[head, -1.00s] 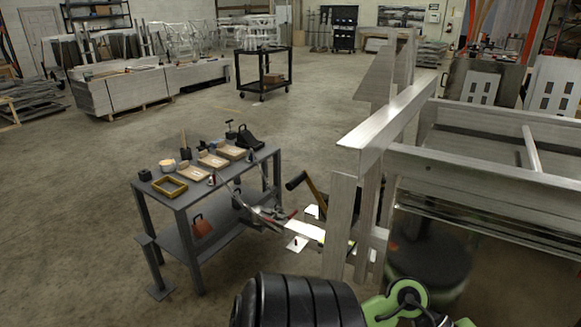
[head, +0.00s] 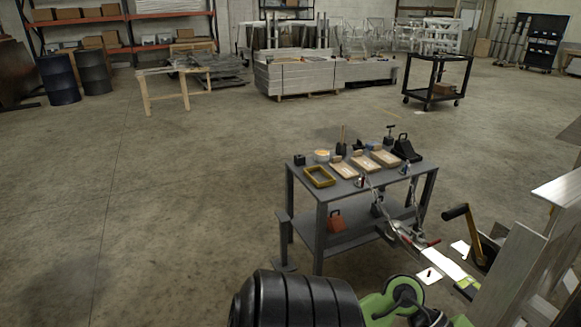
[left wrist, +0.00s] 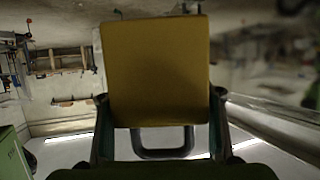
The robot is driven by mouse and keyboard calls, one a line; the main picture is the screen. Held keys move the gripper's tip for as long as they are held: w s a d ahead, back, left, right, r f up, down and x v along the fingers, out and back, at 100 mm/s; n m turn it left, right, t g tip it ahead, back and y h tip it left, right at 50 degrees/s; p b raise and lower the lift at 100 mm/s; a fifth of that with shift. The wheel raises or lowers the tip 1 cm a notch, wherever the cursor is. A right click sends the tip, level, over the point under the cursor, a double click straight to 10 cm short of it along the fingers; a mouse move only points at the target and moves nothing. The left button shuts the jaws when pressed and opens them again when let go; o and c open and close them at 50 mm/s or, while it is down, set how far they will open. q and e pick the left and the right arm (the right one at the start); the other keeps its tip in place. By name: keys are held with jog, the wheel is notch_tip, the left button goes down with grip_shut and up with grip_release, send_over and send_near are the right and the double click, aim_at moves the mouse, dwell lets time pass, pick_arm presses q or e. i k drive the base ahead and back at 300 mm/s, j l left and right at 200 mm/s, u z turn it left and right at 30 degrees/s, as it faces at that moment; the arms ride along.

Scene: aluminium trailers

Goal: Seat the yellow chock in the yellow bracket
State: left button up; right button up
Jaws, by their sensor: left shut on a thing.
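The yellow chock (left wrist: 156,70) fills the upper middle of the left wrist view, a broad flat yellow face with a dark looped handle (left wrist: 163,152) below it. My left gripper (left wrist: 160,100) is shut on it, one finger at each side. The gripper and chock cannot be made out in the head view. An open yellow rectangular frame (head: 320,177) lies on the left front of the grey workbench; I cannot tell whether it is the yellow bracket. My right gripper is not in view.
The grey workbench (head: 306,190) also carries wooden blocks (head: 383,159), a black chock (head: 405,149) and small items. A red-brown item (head: 336,221) sits on its lower shelf. Aluminium trailer parts (head: 512,262) stand at the right. The floor left of the bench is clear.

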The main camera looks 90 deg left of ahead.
aim_at(320, 179)
jog(key=u, duration=1.8)
jog(key=i+j+u, duration=0.3)
jog(key=j, duration=0.25)
jog(key=i+j+u, duration=0.25)
jog(key=j, duration=0.25)
jog(key=i+j+u, duration=0.3)
jog(key=j, duration=0.15)
jog(key=i+l, duration=0.25)
jog(key=i, duration=0.15)
jog(key=i+l+z, duration=0.1)
jog(key=i+l, duration=0.15)
jog(key=i, duration=0.15)
jog(key=i+l, duration=0.2)
jog(key=i, duration=0.2)
jog(key=i+l, duration=0.2)
jog(key=i, duration=0.25)
jog(key=i+l, duration=0.2)
jog(key=l, duration=0.15)
